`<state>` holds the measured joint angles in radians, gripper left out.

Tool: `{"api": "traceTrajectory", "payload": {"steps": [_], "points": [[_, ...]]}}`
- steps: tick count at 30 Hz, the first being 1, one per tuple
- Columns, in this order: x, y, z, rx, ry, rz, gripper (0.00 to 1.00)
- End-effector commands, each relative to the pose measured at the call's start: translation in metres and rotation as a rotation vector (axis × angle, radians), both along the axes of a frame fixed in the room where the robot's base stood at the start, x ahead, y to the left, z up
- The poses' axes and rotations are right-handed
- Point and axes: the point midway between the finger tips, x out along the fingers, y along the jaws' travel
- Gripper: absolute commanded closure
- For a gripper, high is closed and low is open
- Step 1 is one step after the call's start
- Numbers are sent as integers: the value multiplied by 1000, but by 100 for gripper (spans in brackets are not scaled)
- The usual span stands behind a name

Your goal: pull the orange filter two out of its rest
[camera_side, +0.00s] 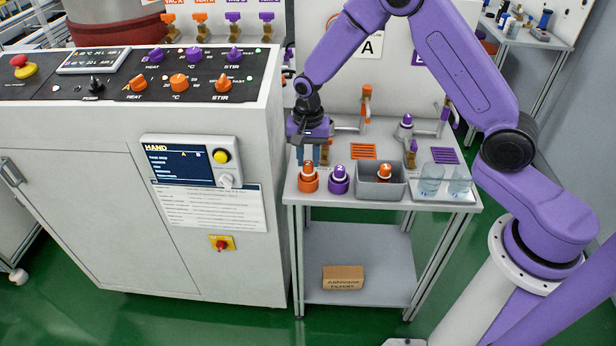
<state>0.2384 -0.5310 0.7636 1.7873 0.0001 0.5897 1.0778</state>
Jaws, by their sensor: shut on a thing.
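An orange filter (308,169) stands upright in an orange rest (309,185) at the front left of the small table. My gripper (308,162) points straight down over it, with its fingers shut on the filter's upper part. The fingers partly hide the filter. The filter's lower part appears still inside the rest; I cannot tell whether it is raised at all. No number on it is readable. Another orange filter (384,170) is in a grey tub (371,193) to the right.
A purple filter in a purple rest (338,186) stands close to the right of my gripper. Clear glasses (430,178) stand on a white tray (426,198) at the table's right end. The control cabinet (210,130) is close on the left. Taps and a panel stand behind.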

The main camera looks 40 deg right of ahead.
Motion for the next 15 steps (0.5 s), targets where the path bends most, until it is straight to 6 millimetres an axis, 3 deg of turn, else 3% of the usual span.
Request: {"api": "traceTrajectory", "payload": {"steps": [15], "points": [[0, 0, 16, 0, 0, 0, 100]]}}
